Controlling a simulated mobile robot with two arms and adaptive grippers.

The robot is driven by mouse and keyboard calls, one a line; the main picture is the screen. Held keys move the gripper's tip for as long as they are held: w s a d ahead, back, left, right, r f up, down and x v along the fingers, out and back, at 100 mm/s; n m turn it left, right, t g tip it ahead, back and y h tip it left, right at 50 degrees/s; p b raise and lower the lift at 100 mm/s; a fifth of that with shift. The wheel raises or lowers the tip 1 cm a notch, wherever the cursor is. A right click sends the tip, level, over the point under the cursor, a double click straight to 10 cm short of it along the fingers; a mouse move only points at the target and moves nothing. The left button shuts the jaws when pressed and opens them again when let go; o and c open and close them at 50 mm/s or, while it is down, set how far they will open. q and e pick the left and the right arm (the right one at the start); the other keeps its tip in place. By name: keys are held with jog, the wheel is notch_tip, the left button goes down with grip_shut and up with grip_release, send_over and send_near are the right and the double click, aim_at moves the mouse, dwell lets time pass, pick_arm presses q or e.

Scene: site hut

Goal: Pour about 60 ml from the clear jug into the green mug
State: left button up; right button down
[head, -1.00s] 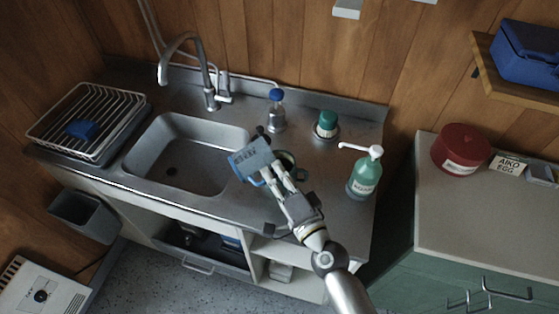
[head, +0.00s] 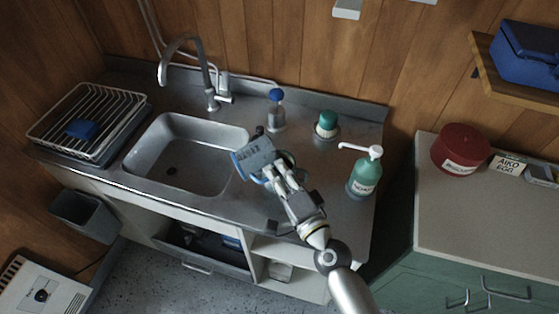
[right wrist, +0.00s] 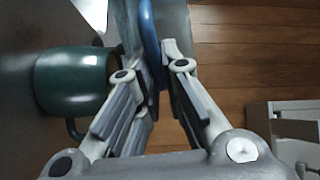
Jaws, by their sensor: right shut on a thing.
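The clear jug (head: 256,155), greyish and see-through with dark markings, is tilted in my right gripper (head: 274,176), over the counter right of the sink. In the right wrist view my right gripper (right wrist: 152,78) is shut on the jug's blue handle (right wrist: 150,40). The green mug (right wrist: 75,82) shows beside the fingers, upper left, with its handle below. In the head view the green mug (head: 289,158) is mostly hidden behind the jug and gripper. A pale patch shows near the mug's rim in the wrist view; I cannot tell whether it is liquid. My left gripper is not in view.
A green pump bottle (head: 364,174) stands right of my right gripper. A blue-topped bottle (head: 276,112) and a green-capped container (head: 326,126) stand behind. The sink (head: 185,155) and a dish rack (head: 90,120) are to the left. The counter's front right is clear.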

aim_at(266, 180)
jog(key=shift+s+a+f+n+b, duration=0.3)
jog(key=shift+a+n, duration=0.2)
jog(key=shift+a, duration=0.1)
jog(key=shift+s+a+f+n, duration=0.1)
jog(key=shift+a+n, duration=0.1)
jog(key=shift+n, duration=0.4)
jog(key=shift+s+a+n, duration=0.1)
jog(key=shift+a+n, duration=0.1)
jog(key=shift+n, duration=0.4)
jog(key=shift+a+r+n+p, duration=0.1)
jog(key=shift+r+n+p, duration=0.7)
jog(key=shift+p, duration=0.6)
jog(key=shift+s+a+f+n, duration=0.1)
jog(key=shift+f+n, duration=0.45)
jog(key=shift+n, duration=0.15)
jog(key=shift+s+a+f+n, duration=0.15)
jog(key=shift+a+f+n, duration=0.15)
jog(key=shift+n, duration=0.6)
jog(key=shift+s+a+f+n+p, duration=0.2)
jog(key=shift+s+a+f+n, duration=0.25)
jog(key=shift+a+f+n, duration=0.6)
jog(key=shift+s+a+f+n+p, duration=0.15)
jog(key=shift+s+a+f+n, duration=0.5)
jog(key=shift+n, duration=0.85)
jog(key=shift+s+a+f+n+p, duration=0.2)
jog(key=shift+a+f+n, duration=0.35)
jog(key=shift+a+n, duration=0.6)
